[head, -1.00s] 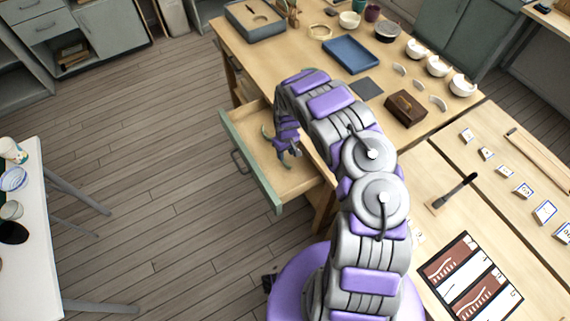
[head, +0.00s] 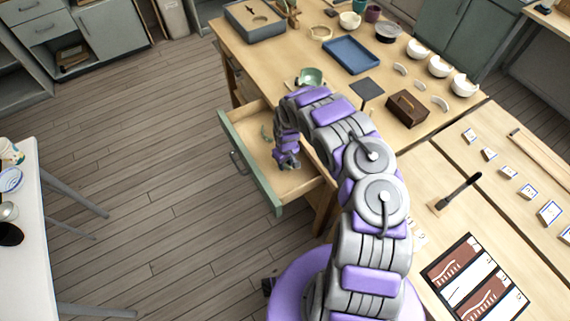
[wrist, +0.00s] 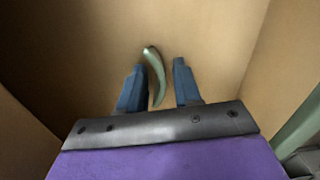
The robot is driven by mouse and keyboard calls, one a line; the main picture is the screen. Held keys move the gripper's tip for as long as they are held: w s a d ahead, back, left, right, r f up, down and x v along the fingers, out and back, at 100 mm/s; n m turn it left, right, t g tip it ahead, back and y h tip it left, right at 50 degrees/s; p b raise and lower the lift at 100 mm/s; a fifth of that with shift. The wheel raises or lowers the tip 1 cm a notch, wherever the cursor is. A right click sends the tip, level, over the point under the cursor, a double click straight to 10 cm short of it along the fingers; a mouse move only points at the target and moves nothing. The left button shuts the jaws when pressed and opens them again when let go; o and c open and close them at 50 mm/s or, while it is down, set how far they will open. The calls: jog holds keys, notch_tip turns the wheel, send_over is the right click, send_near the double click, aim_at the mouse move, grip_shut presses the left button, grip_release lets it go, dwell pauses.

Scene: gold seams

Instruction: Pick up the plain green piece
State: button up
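The plain green piece (wrist: 156,72) is a thin curved shard lying in the open drawer (head: 262,173). In the wrist view it sits between the two fingers of my gripper (wrist: 158,85), close to the left finger and apart from the right one. My gripper is open. Whether the left finger touches the piece I cannot tell.
Drawer walls surround my gripper; the green drawer front (head: 250,165) is at left. On the table above are a green bowl (head: 311,76), a blue tray (head: 351,55), a dark flat square (head: 367,89) and a brown box (head: 408,108). Several white bowls stand at the right.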

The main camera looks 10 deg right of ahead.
grip_shut()
jog(key=shift+r, duration=0.15)
